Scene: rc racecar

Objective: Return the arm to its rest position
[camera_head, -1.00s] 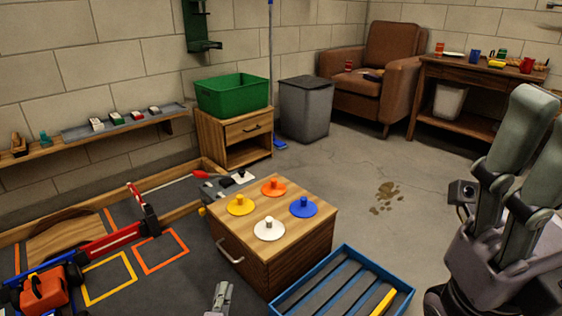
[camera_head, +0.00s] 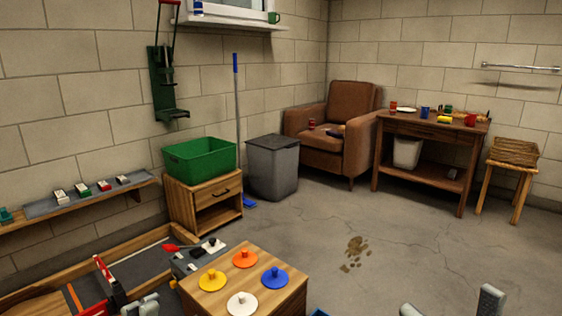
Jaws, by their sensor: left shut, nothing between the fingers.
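My left gripper (camera_head: 141,304) is at the bottom edge, left of the wooden cabinet. It is shut with nothing in it, and most of its arm is below the picture. Two grey parts, which seem to belong to my right arm, stick up at the bottom right; its jaw state is unclear. The wooden cabinet (camera_head: 266,301) carries yellow (camera_head: 211,279), orange (camera_head: 245,258), blue (camera_head: 275,277) and white (camera_head: 242,304) knobbed discs. My left gripper is apart from these discs.
A wood-edged track area (camera_head: 150,240) with a red barrier (camera_head: 106,280) lies at the left. A green bin (camera_head: 199,159) stands on a small nightstand (camera_head: 205,203), beside a grey trash can (camera_head: 273,168). An armchair (camera_head: 335,125) and side table (camera_head: 432,130) stand behind.

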